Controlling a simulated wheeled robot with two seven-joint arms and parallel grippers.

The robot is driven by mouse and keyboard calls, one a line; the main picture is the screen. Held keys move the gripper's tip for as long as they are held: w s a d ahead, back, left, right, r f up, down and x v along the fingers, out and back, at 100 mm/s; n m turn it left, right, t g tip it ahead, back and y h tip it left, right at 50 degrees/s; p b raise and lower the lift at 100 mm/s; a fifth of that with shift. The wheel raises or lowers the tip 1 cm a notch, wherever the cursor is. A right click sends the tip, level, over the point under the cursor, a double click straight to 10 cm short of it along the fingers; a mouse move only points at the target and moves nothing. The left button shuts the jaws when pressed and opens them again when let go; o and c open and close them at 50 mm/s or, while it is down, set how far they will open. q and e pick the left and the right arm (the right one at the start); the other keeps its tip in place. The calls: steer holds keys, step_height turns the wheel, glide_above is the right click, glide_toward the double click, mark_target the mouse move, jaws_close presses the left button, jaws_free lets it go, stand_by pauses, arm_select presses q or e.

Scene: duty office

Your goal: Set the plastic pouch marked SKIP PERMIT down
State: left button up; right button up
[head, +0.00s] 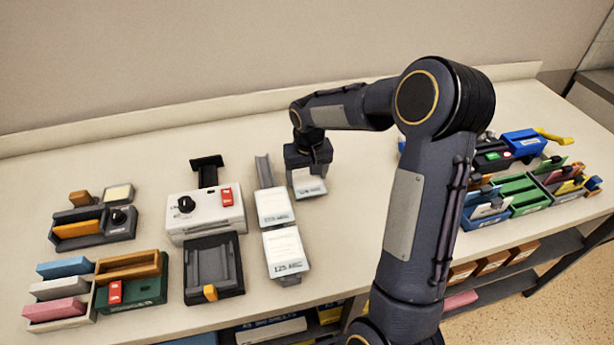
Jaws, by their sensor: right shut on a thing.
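A pale plastic pouch (309,187) is in my right gripper (308,172), at the middle of the counter. The gripper points down and is shut on the pouch's upper part, which it hides. The lower part shows a white face with a grey-blue bottom edge. Its marking is too small to read. I cannot tell whether the pouch touches the counter (345,230). My left gripper is not in view.
Two white-labelled packs (285,251) lie in a grey holder just left of the gripper. A white device with a black knob (206,212) stands further left. Coloured trays (520,194) fill the right end. The counter between the gripper and my arm is bare.

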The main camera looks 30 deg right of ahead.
steer(key=shift+f, duration=0.85)
